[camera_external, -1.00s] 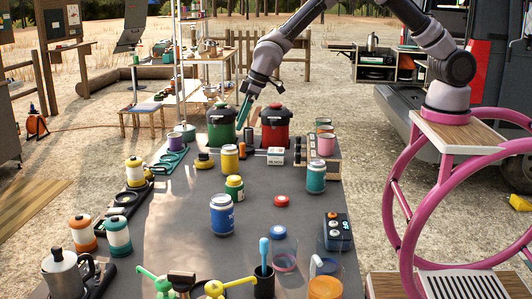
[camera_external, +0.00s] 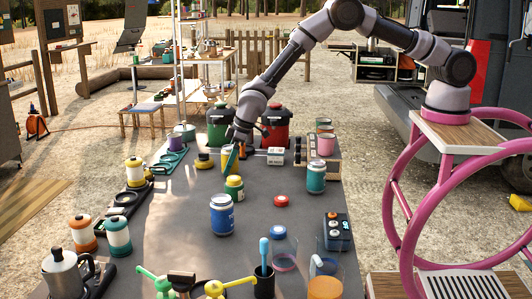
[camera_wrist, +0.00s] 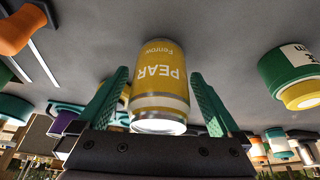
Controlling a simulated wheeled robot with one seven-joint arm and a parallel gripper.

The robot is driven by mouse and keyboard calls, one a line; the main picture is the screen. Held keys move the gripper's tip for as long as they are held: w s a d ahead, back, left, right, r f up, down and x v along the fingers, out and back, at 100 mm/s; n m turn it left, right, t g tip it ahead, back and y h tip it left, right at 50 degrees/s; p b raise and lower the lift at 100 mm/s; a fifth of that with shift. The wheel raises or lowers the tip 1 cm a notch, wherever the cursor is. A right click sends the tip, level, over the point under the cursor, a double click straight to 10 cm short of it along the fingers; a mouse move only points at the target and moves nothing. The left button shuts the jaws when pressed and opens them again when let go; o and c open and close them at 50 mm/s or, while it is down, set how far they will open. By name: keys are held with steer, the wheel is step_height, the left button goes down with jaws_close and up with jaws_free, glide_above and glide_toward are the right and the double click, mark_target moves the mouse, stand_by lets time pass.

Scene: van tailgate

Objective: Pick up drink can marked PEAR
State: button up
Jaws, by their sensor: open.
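The yellow drink can marked PEAR (camera_wrist: 158,82) appears upside down in the wrist view, between the two green fingers of my gripper (camera_wrist: 157,95). Gaps show between the can and both fingers, so they are apart from it. In the external view the can (camera_external: 226,158) stands on the dark table, partly hidden behind my gripper (camera_external: 234,155), which reaches down to it from above. My gripper is open and holds nothing.
A yellow and green can (camera_external: 234,188) stands close in front of the PEAR can. A yellow and black round item (camera_external: 204,160) lies to its left. Green (camera_external: 219,132) and red (camera_external: 277,130) lidded pots stand behind. A blue can (camera_external: 221,214) stands nearer the camera.

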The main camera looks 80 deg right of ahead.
steer(key=shift+w+f, duration=0.2)
steer(key=shift+f, duration=0.35)
steer(key=c, duration=1.3)
steer(key=shift+r, duration=0.15)
